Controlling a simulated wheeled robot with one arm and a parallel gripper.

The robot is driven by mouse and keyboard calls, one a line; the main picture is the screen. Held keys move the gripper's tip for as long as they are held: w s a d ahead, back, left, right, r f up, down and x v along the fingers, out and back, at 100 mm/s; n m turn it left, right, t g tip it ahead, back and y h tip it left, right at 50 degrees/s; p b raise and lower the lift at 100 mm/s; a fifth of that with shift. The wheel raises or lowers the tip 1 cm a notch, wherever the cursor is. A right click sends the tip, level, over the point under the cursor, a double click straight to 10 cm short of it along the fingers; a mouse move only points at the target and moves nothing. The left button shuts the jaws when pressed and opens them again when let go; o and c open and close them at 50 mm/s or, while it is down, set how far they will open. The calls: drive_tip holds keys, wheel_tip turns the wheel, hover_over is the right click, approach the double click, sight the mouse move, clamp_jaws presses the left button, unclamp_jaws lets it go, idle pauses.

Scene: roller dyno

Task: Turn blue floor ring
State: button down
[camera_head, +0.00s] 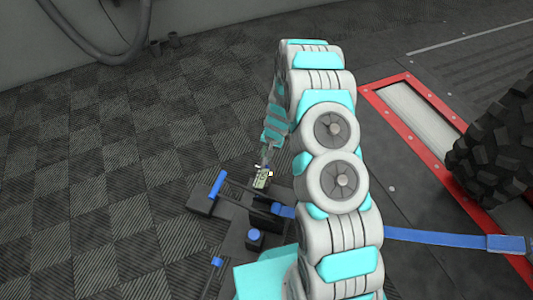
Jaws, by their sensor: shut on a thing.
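My arm reaches forward and down, and my gripper (266,165) is small and far off at its end, low over the dark floor fixture (232,214). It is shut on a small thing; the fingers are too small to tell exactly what. A small grey-green piece (262,178) shows right at the fingertips, with specks of blue and yellow beside it. No blue ring shape can be made out clearly. Blue parts on the fixture are a slanted bar (217,184) left of the gripper and a round knob (254,236) below it.
A blue strap (430,239) runs from the fixture to the right, partly behind my arm. A red-framed roller bed (425,112) and a large black tyre (495,145) stand at right. A hose (95,50) hangs on the back wall. The checkered floor at left is clear.

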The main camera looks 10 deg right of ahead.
idle(0.4)
drive_tip(key=c, duration=0.8)
unclamp_jaws()
drive_tip(key=shift+r, duration=0.15)
wheel_tip(320, 180, up, 7)
drive_tip(key=d, duration=0.1)
drive_tip(key=shift+s+d+r, duration=0.15)
drive_tip(key=shift+s+r, duration=0.05)
drive_tip(key=shift+s, duration=0.2)
